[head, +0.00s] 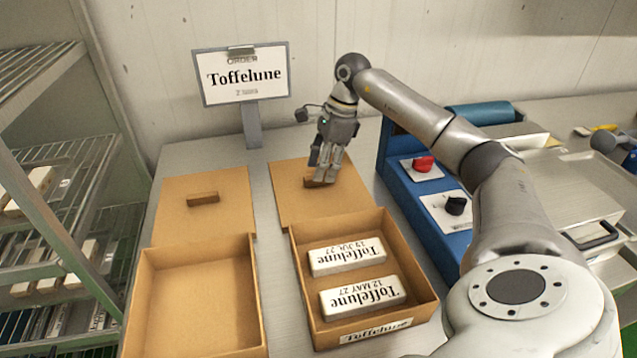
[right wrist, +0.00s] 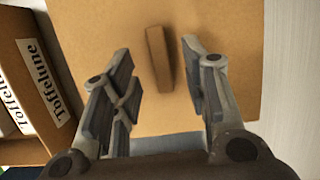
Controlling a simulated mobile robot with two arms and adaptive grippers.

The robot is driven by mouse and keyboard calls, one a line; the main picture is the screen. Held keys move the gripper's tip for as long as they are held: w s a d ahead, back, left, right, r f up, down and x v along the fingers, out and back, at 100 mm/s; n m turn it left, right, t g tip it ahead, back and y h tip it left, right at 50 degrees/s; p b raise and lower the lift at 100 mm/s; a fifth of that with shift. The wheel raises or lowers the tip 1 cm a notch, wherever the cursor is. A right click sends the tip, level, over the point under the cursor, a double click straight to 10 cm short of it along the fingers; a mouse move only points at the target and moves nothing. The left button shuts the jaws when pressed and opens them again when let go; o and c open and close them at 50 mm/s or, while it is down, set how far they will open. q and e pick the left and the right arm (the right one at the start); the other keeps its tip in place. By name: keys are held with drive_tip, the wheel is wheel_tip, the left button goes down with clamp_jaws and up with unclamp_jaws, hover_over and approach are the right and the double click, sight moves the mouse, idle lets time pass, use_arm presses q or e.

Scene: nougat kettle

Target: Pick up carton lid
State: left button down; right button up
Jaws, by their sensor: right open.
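Two flat brown carton lids lie on the table, each with a small wooden bar handle. The left lid (head: 228,220) lies behind an empty open carton (head: 165,300). The right lid (head: 290,207) lies behind a carton (head: 420,300) holding two Toffelune bars. My right gripper (head: 322,180) is over the right lid at its handle. In the right wrist view the handle (right wrist: 159,58) stands between the spread fingers of the gripper (right wrist: 163,85), with gaps on both sides. My left gripper is not in view.
An order sign reading Toffelune (head: 243,75) stands behind the lids. A blue machine (head: 400,185) with red and black knobs is close on the right. A wire rack (head: 70,170) with wrapped bars stands at the left.

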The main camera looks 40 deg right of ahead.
drive_tip(key=shift+x, duration=1.2)
clamp_jaws()
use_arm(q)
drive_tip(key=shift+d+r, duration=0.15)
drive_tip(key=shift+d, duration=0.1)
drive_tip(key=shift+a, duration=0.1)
use_arm(e)
drive_tip(key=shift+r, duration=0.2)
